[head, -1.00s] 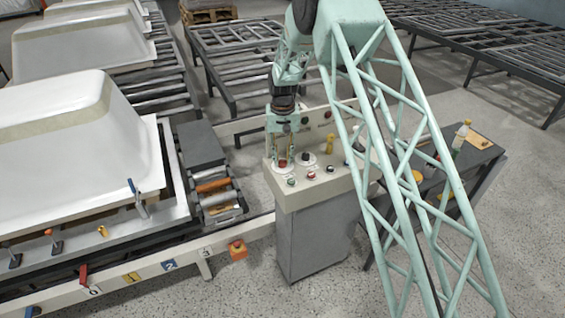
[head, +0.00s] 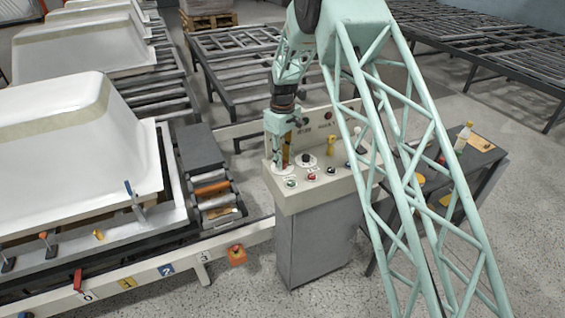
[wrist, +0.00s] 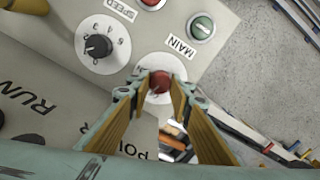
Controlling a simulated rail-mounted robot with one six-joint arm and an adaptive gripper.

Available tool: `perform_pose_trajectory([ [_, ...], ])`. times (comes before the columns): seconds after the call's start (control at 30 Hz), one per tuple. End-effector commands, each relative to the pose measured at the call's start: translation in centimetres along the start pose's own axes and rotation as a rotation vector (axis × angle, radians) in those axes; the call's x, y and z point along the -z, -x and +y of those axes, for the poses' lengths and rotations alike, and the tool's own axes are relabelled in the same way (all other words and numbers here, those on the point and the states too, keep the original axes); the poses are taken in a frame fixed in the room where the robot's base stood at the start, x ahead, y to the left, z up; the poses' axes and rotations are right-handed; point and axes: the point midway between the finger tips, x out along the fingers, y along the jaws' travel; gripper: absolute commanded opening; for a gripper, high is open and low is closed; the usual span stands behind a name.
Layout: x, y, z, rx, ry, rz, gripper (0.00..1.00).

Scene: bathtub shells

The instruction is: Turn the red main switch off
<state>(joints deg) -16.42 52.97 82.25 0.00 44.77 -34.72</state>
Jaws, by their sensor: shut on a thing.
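The red main switch (wrist: 160,82) is a red knob on a round white plate (wrist: 179,66), beside the label MAIN in the wrist view. My gripper (wrist: 160,88) has its two yellow-lined fingers on either side of the knob and is shut on it. In the head view my gripper (head: 282,166) points down at the left end of the control panel (head: 302,198). There its fingers hide most of the knob. I cannot read the switch's position marks.
A black speed dial (wrist: 98,46), a green button (wrist: 201,27) and a red button (wrist: 152,3) sit close to the switch. A yellow handle (head: 331,145) stands farther right on the panel. A roller conveyor (head: 212,188) lies to the left.

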Motion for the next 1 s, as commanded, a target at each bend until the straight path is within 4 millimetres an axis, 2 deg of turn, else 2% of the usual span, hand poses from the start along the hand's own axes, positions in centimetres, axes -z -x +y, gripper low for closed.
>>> perform_pose_trajectory([
  [0.4, 0.01, -0.01, 0.04, 0.0, 0.228, 0.0, 0.09],
  [1.0, 0.01, 0.02, 0.03, 0.0, 0.275, 0.0, 0.09],
])
